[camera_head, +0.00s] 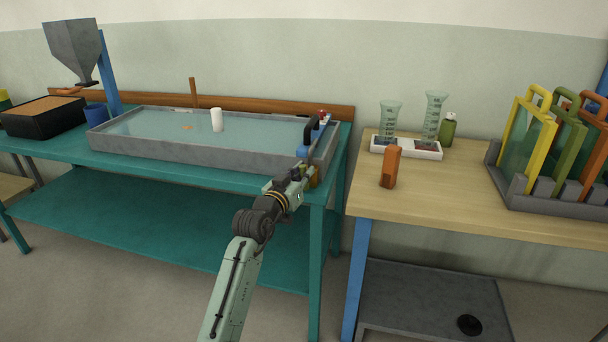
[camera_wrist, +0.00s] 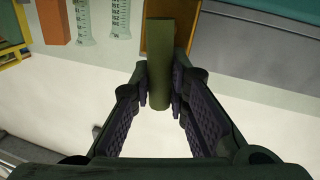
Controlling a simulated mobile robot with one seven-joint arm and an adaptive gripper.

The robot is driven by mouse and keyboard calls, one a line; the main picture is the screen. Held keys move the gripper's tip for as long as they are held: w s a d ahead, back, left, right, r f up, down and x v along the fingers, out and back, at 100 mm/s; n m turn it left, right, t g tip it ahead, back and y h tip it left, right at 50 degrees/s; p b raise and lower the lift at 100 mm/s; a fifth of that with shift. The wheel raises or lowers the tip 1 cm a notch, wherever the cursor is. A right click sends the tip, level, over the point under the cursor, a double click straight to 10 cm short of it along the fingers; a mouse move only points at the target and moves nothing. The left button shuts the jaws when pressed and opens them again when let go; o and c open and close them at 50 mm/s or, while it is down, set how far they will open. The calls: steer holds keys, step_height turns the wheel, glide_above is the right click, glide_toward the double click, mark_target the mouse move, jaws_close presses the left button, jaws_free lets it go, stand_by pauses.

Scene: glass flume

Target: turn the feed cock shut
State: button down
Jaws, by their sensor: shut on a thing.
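My gripper (camera_head: 306,172) is at the near right corner of the glass flume (camera_head: 225,150). In the wrist view my gripper (camera_wrist: 161,85) has its two dark ribbed fingers closed on either side of an olive-green lever (camera_wrist: 160,50), which I take for the handle of the feed cock. The lever points along the gap between the fingers. Its upper end lies in front of an orange-brown block (camera_wrist: 149,38), which seems to be the cock's body. In the head view my wrist and gripper hide most of the cock, so its turn angle cannot be told there.
A black-handled blue piece (camera_head: 303,151) sits on the flume's right end, close to my gripper. On the wooden table (camera_head: 455,205) at right stand an orange block (camera_head: 390,167), two measuring cylinders and a green bottle (camera_head: 448,130). A gap separates the tables.

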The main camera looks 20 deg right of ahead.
steer(key=shift+w+a+f+n+t+y+p, duration=0.25)
steer(key=shift+a+f+n+t+p, duration=0.3)
steer(key=shift+n, duration=2.5)
steer(key=shift+w+a+f+n+t+y+p, duration=0.15)
steer(key=shift+w+a+f+n+t+p, duration=0.4)
steer(key=shift+n, duration=2.55)
steer(key=shift+w+a+f+n+t+y+p, duration=0.1)
steer(key=shift+a+f+n+t+y, duration=0.45)
steer(key=shift+n, duration=2.5)
steer(key=shift+d+f+t+h, duration=0.2)
steer(key=shift+f+t+h, duration=0.05)
steer(key=shift+h, duration=0.1)
steer(key=c, duration=1.8)
jaws_free()
steer(key=shift+c, duration=0.2)
steer(key=shift+o, duration=0.2)
